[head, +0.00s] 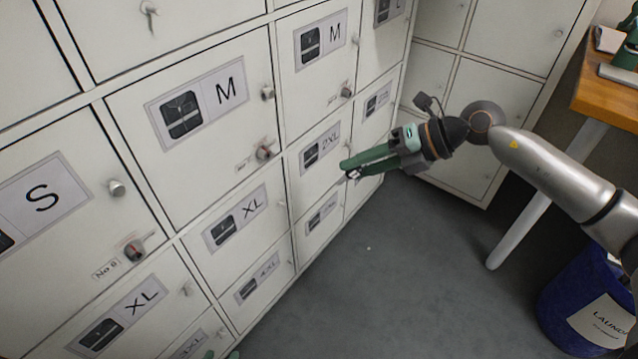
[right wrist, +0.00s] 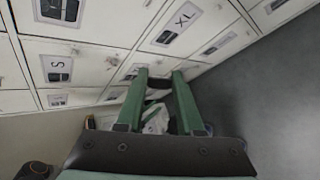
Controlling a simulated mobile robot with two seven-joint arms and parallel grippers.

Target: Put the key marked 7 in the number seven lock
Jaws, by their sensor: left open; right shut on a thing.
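My right gripper (head: 350,170) reaches in from the right in the head view, its green fingers shut on a small dark thing, probably the key. The thing also shows between the fingertips in the right wrist view (right wrist: 158,83); its marking cannot be read. The fingertips are in front of the 2XL locker door. A lock (head: 264,152) sits on the large M door, up and left of the gripper; the small label beside it is too small to read. I cannot tell which lock is number seven. Only a green sliver of my left gripper (head: 233,355) shows at the bottom edge.
A lock (head: 133,250) with a "No 6" label is on the S door. Other doors carry knobs and size labels. More lockers (head: 505,95) stand behind the right arm. A wooden table (head: 610,95) and a blue laundry bin (head: 570,290) are at right. The grey floor between is clear.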

